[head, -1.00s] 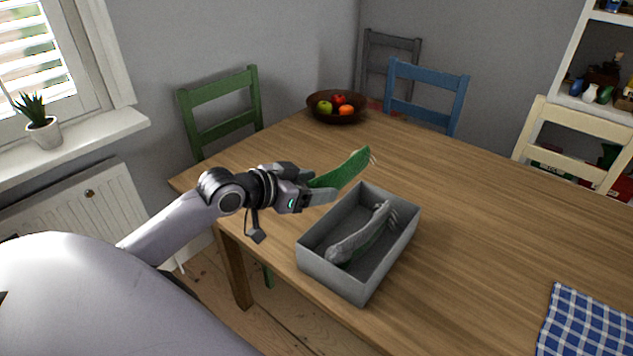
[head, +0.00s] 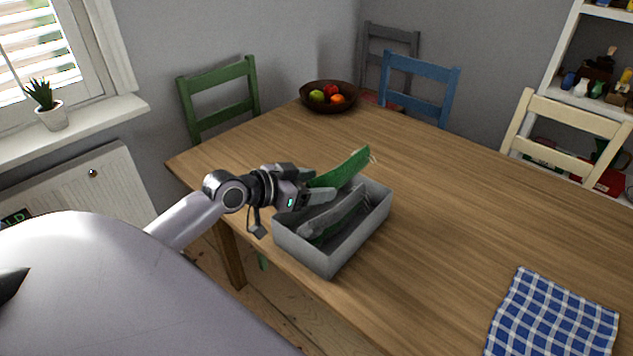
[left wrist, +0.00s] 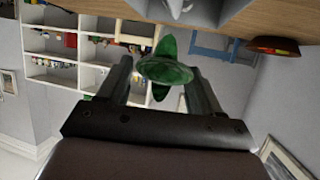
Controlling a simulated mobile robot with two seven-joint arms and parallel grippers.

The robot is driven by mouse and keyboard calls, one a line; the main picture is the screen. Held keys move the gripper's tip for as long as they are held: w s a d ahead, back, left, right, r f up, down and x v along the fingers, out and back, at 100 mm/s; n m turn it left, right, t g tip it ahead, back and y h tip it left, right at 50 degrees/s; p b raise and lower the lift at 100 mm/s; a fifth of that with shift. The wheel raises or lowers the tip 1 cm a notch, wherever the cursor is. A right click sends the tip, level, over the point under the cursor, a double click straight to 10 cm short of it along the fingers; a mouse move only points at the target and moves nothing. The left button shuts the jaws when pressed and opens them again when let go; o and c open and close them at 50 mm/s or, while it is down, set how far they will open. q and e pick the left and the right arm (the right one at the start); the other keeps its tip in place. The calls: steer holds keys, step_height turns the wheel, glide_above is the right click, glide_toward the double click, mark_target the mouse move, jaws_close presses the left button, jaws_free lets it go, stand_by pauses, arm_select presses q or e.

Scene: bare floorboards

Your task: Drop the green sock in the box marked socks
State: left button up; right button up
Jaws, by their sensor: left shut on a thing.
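A long green sock (head: 345,168) is held in my left gripper (head: 318,190), which is shut on it. The sock sticks out past the fingertips, up and to the right, above the back part of a grey open box (head: 300,248). In the left wrist view, the green sock (left wrist: 165,72) shows between the fingers. The box stands on the table and holds a grey sock-like thing (head: 340,214), partly hidden by the gripper; a little green shows beside it. No marking on the box is readable. My right gripper is not in view.
The wooden table (head: 450,220) is mostly clear to the right of the box. A blue checked cloth (head: 553,318) lies at the front right. A fruit bowl (head: 329,98) stands at the far corner. Green (head: 220,95), blue (head: 420,85) and cream chairs (head: 565,135) surround the table.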

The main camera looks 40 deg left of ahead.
arm_select(q)
steer(key=shift+d, duration=0.15)
steer(key=shift+f, duration=0.15)
steer(key=b, duration=0.6)
glide_above(315, 225)
step_height(315, 225, down, 6)
steer(key=shift+r, duration=0.2)
steer(key=shift+f+b, duration=0.5)
steer(key=shift+f, duration=0.75)
steer(key=o, duration=1.1)
